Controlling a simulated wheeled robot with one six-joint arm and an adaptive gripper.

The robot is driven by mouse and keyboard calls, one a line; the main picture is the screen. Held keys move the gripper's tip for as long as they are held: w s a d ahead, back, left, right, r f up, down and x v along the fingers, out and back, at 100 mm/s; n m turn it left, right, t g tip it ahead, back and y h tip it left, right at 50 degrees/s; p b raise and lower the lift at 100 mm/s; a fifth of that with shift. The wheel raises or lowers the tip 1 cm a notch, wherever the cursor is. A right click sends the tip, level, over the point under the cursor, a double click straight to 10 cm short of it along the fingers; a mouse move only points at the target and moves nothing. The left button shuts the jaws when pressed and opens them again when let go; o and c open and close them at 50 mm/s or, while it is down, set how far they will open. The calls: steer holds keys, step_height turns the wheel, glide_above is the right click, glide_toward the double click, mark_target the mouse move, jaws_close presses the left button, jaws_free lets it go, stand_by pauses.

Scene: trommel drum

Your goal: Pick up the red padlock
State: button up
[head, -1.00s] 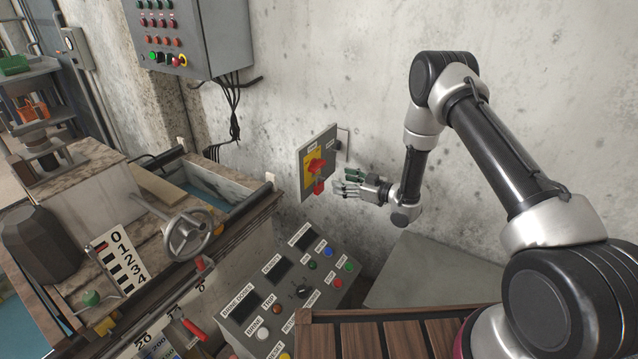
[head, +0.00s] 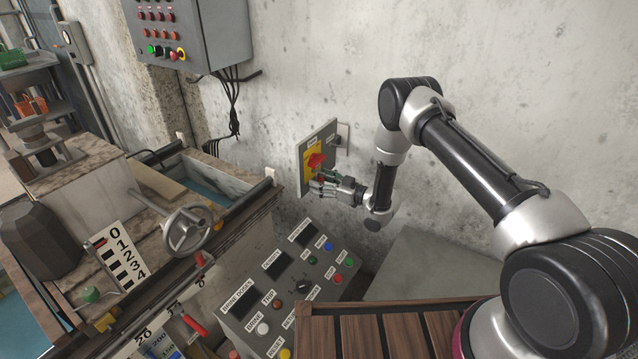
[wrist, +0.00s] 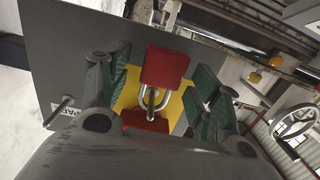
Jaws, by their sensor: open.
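The red padlock (wrist: 166,67) shows in the wrist view as a red block with a silver shackle (wrist: 152,99). It hangs at a red switch handle (wrist: 145,121) on a yellow plate (wrist: 184,101). My gripper (wrist: 164,82) is open, its green-padded fingers on either side of the padlock with visible gaps. In the head view my gripper (head: 318,184) is at the grey wall panel (head: 331,134), just below the red handle (head: 316,160). There the padlock is mostly hidden by the fingers.
A sloped console (head: 290,285) with buttons stands below the panel. A machine with a handwheel (head: 187,230) is at the left. A grey control box (head: 190,35) hangs on the wall above. A slatted wooden surface (head: 385,335) lies in front. The wall right of my gripper is bare.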

steer(key=shift+c, duration=0.3)
steer(key=c, duration=1.2)
steer(key=shift+r, duration=0.1)
steer(key=shift+r, duration=0.6)
steer(key=v, duration=1.2)
steer(key=f+v, duration=0.1)
steer(key=v, duration=0.5)
steer(key=shift+r, duration=0.1)
steer(key=shift+r, duration=0.4)
steer(key=shift+d, duration=0.15)
